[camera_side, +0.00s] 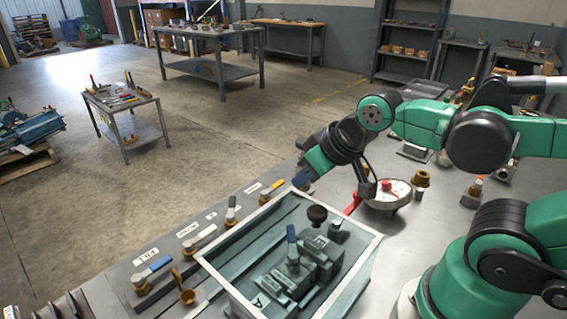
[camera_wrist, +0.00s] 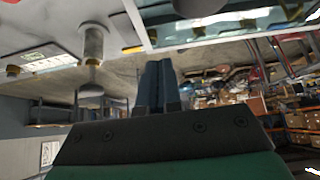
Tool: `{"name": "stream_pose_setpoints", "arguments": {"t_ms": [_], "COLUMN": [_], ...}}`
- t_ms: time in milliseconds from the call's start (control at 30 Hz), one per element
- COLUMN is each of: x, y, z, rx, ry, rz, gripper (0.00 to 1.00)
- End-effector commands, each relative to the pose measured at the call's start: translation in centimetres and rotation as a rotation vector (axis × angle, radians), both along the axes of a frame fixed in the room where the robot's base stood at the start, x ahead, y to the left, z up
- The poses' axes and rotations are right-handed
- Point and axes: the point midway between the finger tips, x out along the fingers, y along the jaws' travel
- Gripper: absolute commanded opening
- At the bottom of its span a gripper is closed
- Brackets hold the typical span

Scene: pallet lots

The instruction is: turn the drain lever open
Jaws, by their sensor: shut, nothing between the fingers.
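A row of levers stands along the bench's left edge: a blue-handled one (camera_side: 150,271), a white-handled one (camera_side: 201,239), a dark-handled one (camera_side: 231,211) and a yellow-handled one (camera_side: 272,189). White labels lie beside them. The nearest label (camera_side: 146,257) seems to read "FILL"; I cannot read which says drain.
The clear-walled box (camera_side: 334,220) holds grey valve blocks with a blue lever (camera_side: 292,243) and a black knob (camera_side: 317,213).

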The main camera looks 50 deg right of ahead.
Motion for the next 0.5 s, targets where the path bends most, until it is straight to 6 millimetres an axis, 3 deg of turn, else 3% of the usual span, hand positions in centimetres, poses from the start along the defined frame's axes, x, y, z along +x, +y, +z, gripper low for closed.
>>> {"name": "stream_pose_setpoints", "arguments": {"t_ms": [367, 500], "x": [0.0, 0.21], "y": [0.0, -0.09], "z": [0.0, 0.16], "rx": [0.0, 0.015], "ry": [0.0, 0.011], "rz": [0.0, -0.024], "gripper": [0.0, 0.37]}}
